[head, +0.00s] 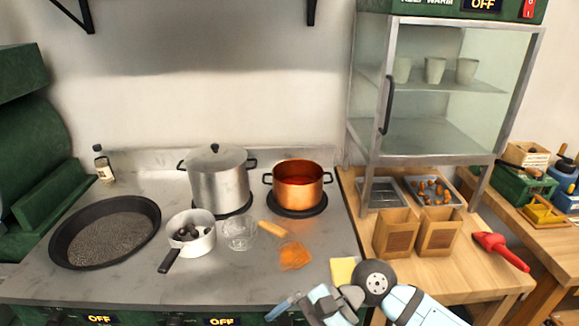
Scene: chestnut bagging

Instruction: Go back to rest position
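My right arm (410,305) comes in at the bottom edge, right of the middle, in front of the counter. Its pale blue and grey links bend toward the left. My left arm and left gripper are not in view. Two brown paper bags (397,234) stand upright and open on the wooden table (470,285). A metal tray with chestnuts (434,192) is behind them, under the glass cabinet.
On the grey counter (100,283) are a black pan (110,232), a saucepan with dark contents (191,232), a steel pot (216,182), a copper pot (298,186) and a glass bowl (240,233). A yellow block (343,270) lies near my arm. A red scoop (500,250) lies at right.

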